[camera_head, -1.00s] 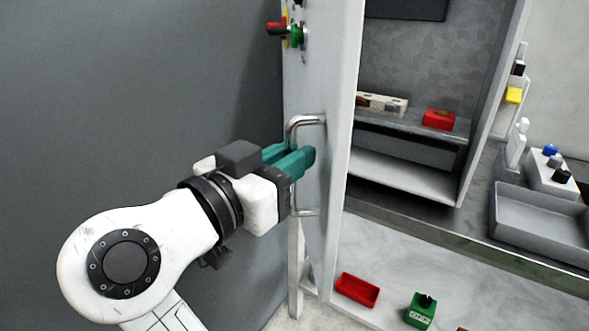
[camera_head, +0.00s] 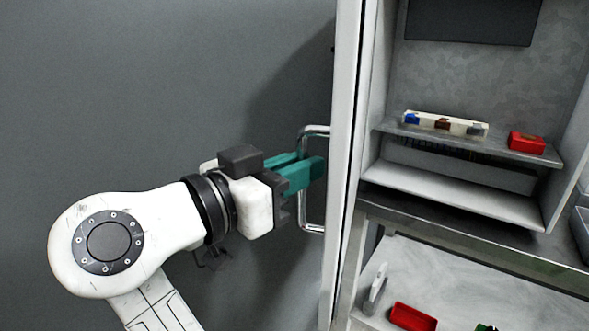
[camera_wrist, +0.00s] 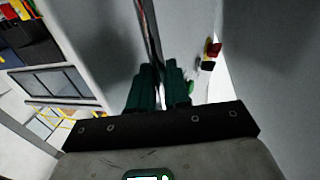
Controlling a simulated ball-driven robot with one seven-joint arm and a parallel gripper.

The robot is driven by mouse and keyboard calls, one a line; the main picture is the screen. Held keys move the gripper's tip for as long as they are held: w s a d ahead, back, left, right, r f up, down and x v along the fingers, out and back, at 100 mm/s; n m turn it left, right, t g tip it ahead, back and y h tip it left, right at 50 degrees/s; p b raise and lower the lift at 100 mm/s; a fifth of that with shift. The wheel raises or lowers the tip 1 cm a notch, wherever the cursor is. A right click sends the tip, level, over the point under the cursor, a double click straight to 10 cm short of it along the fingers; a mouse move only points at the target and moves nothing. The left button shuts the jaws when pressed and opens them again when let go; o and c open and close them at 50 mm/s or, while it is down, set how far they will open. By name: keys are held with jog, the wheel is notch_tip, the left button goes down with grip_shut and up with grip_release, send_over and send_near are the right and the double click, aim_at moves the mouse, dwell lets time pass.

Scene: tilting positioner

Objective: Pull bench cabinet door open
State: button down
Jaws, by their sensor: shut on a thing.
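The cabinet door (camera_head: 345,150) is a pale panel, seen nearly edge-on in the head view, standing open with the cabinet interior (camera_head: 490,85) visible to its right. A U-shaped metal bar handle (camera_head: 314,130) sticks out from the door's left side. My gripper (camera_head: 305,168) is shut on the handle's upright bar, with its teal fingers reaching from the left. The fingers hide the middle of the bar. In the wrist view my gripper (camera_wrist: 158,85) shows two dark green fingers close together; the handle between them is hard to make out.
A shelf (camera_head: 400,130) in the cabinet holds a pale box of small parts (camera_head: 465,127) and a red box (camera_head: 527,142). Below, a red tray (camera_head: 413,317) lies on a pale surface. A plain grey wall (camera_head: 150,90) is behind my arm.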

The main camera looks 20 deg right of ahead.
jog(key=shift+w+d, duration=0.2)
jog(key=shift+d, duration=0.15)
jog(key=c, duration=1.5)
grip_release()
jog(key=shift+r, duration=0.1)
jog(key=shift+o, duration=0.6)
jog(key=shift+w+d, duration=0.1)
jog(key=shift+d, duration=0.25)
jog(key=shift+o, duration=0.8)
jog(key=v, duration=1.1)
jog(key=shift+b, duration=0.35)
jog(key=shift+a, duration=0.15)
